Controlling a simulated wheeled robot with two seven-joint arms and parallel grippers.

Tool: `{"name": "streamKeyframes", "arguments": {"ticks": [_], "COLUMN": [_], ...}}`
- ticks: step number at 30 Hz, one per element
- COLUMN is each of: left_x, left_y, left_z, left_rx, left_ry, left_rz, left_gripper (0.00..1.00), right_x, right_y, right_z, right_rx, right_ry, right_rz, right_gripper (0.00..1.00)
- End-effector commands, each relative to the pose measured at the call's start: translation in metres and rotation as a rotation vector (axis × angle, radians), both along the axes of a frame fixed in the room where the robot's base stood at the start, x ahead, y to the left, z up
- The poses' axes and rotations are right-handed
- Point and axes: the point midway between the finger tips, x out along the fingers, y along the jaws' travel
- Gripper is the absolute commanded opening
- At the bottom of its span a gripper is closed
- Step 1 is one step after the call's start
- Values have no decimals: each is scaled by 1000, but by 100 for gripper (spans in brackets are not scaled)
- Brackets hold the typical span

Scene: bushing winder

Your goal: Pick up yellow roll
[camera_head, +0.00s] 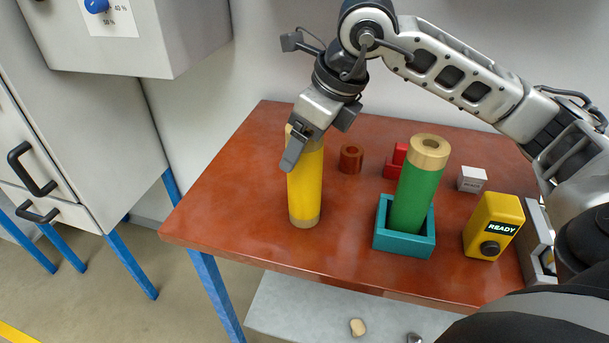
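The yellow roll (305,190) stands upright on the left part of the red-brown table (240,210), with a tan band at its bottom and a bit of tan at its top. My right gripper (297,143) comes in from the right and is at the roll's upper end. One grey finger lies in front of the roll's top and the other is hidden, so I cannot tell whether it grips the roll. My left gripper is not in view.
A green roll (415,200) stands in a teal square holder (404,242) to the right. Behind are a brown ring (351,158), red blocks (394,165) and a small white box (472,179). A yellow READY box (493,226) sits at right. Grey cabinets (60,120) stand left.

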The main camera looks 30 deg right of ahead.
Motion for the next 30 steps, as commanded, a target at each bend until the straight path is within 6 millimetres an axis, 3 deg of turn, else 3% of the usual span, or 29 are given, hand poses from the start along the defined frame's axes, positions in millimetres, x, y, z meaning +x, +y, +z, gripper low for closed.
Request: {"name": "streamKeyframes", "arguments": {"ticks": [1, 8, 20, 25, 30], "left_x": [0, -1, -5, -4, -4], "left_y": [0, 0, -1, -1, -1], "left_z": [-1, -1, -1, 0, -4], "left_rx": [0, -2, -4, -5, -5], "left_ry": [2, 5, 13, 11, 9], "left_rz": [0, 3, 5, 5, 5], "left_gripper": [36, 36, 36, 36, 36], "right_x": [0, 0, 1, 1, -32], "right_y": [0, 0, 0, 0, -7], "right_z": [0, 1, 11, 38, 73], "right_rx": [0, 0, 3, 5, 1], "right_ry": [0, 0, -6, -10, -12], "right_rz": [0, 0, 0, -1, -1], "right_gripper": [64, 1, 1, 1, 1]}}
